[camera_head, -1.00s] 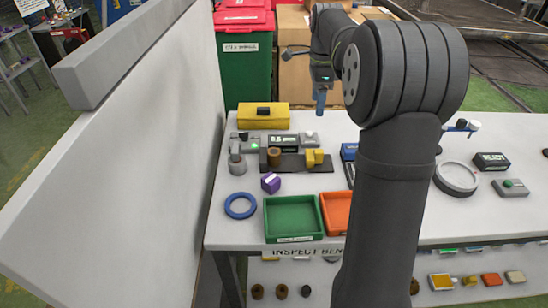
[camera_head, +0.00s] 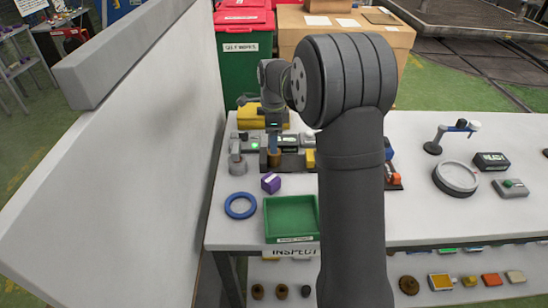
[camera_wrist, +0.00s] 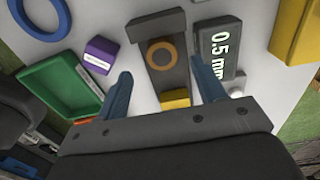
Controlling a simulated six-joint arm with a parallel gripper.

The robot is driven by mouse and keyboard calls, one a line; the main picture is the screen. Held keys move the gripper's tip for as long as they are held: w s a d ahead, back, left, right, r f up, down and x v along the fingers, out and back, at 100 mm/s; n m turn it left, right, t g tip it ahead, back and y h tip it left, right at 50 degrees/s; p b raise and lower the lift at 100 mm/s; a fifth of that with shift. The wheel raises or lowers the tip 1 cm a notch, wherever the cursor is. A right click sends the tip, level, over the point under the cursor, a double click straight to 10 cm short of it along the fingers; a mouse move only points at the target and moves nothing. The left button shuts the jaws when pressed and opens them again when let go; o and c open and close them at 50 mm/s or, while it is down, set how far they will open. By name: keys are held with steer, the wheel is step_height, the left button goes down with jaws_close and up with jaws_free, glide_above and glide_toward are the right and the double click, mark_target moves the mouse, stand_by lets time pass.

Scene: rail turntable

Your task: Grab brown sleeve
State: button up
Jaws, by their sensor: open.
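The brown sleeve (camera_head: 274,160) stands upright on a dark fixture (camera_head: 294,161) on the bench. In the wrist view, I look down on its ring-shaped end (camera_wrist: 150,56). My gripper (camera_head: 274,143) is above the sleeve, pointing down. In the wrist view, my gripper (camera_wrist: 161,68) has its two blue fingers apart, with the sleeve in line with the gap between them. Nothing is held. How much height separates the fingertips from the sleeve is hard to tell.
A yellow block (camera_wrist: 175,98) sits on the same fixture. A 0.5 mm display box (camera_wrist: 219,49) lies close to the right finger. A purple cube (camera_head: 271,183), blue ring (camera_head: 240,206), green tray (camera_head: 291,218) and grey post-like item (camera_head: 236,163) are nearby. A tall white panel (camera_head: 120,150) borders the left.

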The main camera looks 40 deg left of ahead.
mark_target(274, 157)
step_height(274, 157, down, 7)
steer(key=shift+w+r, duration=0.15)
steer(key=c, duration=1.4)
steer(key=shift+o, duration=0.2)
steer(key=shift+r, duration=0.1)
